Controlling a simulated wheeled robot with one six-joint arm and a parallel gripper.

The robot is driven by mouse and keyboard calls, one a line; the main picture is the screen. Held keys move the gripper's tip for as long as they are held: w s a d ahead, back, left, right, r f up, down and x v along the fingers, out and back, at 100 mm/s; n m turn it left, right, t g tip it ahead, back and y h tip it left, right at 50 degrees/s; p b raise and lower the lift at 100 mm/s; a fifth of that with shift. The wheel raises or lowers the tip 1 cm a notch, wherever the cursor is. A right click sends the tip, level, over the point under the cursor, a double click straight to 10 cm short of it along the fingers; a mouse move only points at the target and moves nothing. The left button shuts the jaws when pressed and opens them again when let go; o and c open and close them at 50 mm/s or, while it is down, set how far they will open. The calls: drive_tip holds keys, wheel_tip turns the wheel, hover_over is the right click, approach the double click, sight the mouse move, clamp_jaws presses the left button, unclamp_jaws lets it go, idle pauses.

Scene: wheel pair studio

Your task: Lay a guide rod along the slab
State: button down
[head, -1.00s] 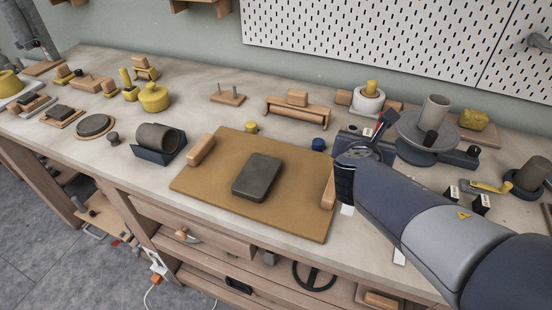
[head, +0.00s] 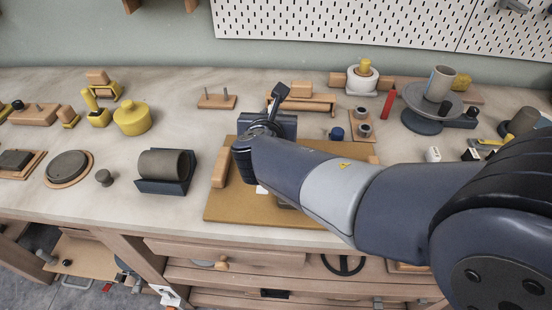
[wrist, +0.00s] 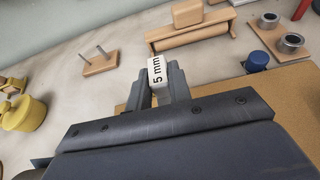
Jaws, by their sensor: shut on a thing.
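In the wrist view my gripper (wrist: 161,88) is shut on a guide rod (wrist: 157,72), whose white end marked "5 mm" shows between the fingers. The rest of the rod is hidden. In the head view my arm hangs over the tan board (head: 222,207) and hides the fingers. The dark grey slab (head: 284,206) on the board is almost wholly covered by my arm; only a sliver shows. A wooden bar (head: 221,167) lies on the board's left side. I cannot tell whether the held rod touches anything.
A dark cradle with a grey cylinder (head: 165,164) stands left of the board. Behind are a wooden bridge-like stand (head: 316,103), a two-peg block (head: 217,101) and a blue knob (head: 337,133).

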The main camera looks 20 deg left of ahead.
wheel_tip(320, 180, down, 8)
drive_tip(key=shift+b, duration=1.05)
drive_tip(key=shift+f, duration=0.15)
drive_tip(key=c, duration=1.3)
unclamp_jaws()
drive_tip(key=shift+r, duration=0.25)
drive_tip(key=p+v, duration=0.1)
drive_tip(key=v, duration=1.1)
drive_tip(key=shift+d, duration=0.1)
